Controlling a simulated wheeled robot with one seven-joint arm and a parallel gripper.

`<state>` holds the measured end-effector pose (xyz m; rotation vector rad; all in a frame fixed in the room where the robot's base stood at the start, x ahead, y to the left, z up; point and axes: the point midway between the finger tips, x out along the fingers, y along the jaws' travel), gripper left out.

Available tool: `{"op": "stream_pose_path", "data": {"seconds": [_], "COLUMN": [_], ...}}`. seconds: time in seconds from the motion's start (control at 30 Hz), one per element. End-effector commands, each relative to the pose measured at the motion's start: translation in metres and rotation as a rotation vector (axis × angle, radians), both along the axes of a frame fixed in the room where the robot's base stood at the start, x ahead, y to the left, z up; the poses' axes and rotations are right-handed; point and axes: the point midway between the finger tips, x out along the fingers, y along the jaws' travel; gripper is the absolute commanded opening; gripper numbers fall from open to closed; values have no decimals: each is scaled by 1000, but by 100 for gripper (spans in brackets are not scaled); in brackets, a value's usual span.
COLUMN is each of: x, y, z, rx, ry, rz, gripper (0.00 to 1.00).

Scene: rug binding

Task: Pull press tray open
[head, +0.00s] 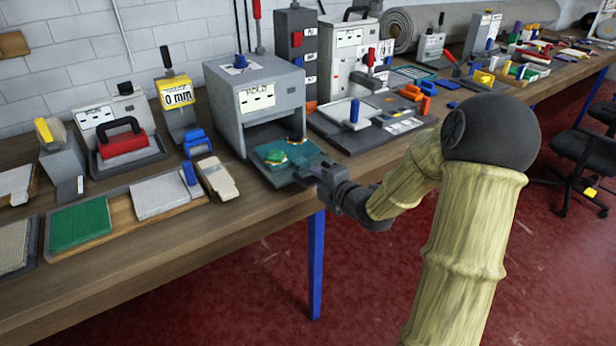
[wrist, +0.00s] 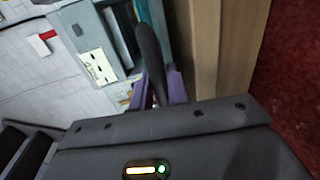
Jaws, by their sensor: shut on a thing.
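The press (head: 255,100) is a grey box on the bench with a blue knob on top and a white label on its front. Its tray (head: 275,160) sticks out of the front opening toward the bench edge, with a teal and green piece and a small yellow bit on it. My gripper (head: 318,172) is at the tray's front end, shut on the tray's dark handle. In the wrist view the dark handle (wrist: 150,60) stands between the purple fingers, and the press front with its label (wrist: 97,66) is beyond. The handle's grip point is partly hidden in the head view.
A pale block (head: 218,178) and a board with a green pad (head: 80,222) lie left of the press. Right of it stands a grey board with a blue-handled tool (head: 354,112). Open floor (head: 250,290) lies in front of the bench.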

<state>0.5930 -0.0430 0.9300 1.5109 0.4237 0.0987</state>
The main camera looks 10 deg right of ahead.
Motion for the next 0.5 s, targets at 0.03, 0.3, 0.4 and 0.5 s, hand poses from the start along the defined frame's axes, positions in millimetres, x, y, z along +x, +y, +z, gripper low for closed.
{"op": "stream_pose_path", "data": {"seconds": [0.03, 0.3, 0.4, 0.5], "x": [-2, -3, -3, -3], "y": [3, 1, 1, 0], "z": [-3, -3, -3, -2], "rx": [2, 3, 3, 2], "ry": [7, 7, 7, 6], "rz": [9, 6, 6, 3], "gripper": [0, 0, 20, 36]}}
